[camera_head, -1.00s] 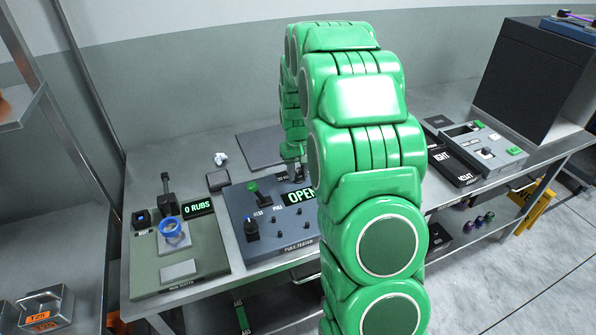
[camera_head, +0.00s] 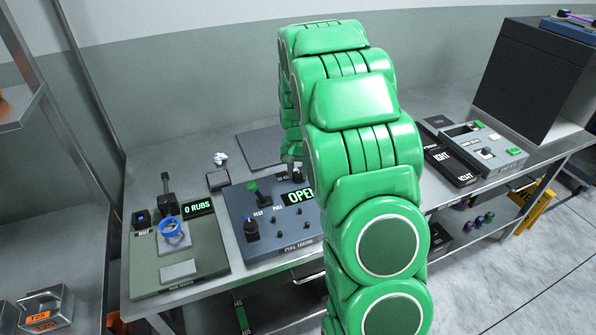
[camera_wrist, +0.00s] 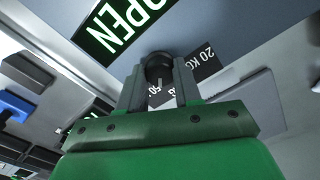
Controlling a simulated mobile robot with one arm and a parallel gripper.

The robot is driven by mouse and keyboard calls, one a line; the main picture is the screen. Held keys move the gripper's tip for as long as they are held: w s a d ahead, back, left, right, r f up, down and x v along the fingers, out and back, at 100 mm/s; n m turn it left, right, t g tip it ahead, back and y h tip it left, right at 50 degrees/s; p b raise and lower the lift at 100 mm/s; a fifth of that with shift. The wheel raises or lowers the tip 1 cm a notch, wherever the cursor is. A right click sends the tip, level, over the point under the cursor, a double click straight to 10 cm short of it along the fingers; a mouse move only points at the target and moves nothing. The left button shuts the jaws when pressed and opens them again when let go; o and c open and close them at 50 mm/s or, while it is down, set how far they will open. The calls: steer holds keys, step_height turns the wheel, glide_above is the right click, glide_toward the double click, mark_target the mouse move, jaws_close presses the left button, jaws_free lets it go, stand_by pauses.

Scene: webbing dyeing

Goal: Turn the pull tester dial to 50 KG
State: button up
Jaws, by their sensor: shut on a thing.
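The pull tester (camera_head: 284,240) is a dark blue-grey box on the bench in the head view, with a lit OPEN display (camera_head: 297,198). Its dial is a round black knob (camera_wrist: 158,66) in the wrist view. My gripper (camera_wrist: 159,84) is shut on this dial, with one finger on each side. A 20 KG label (camera_wrist: 202,62) lies just right of the dial. A partly covered label reading 50 (camera_wrist: 154,91) shows between the fingers. I cannot tell clearly which mark the dial points at. My arm hides the panel's right part in the head view.
Left of the tester stands the rub tester (camera_head: 200,262), with a 0 RUBS display (camera_head: 198,208) and a blue ring (camera_head: 171,227).

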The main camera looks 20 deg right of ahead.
mark_target(298, 174)
steer(key=o, duration=1)
steer(key=shift+o, duration=0.2)
steer(key=shift+r, duration=3.9)
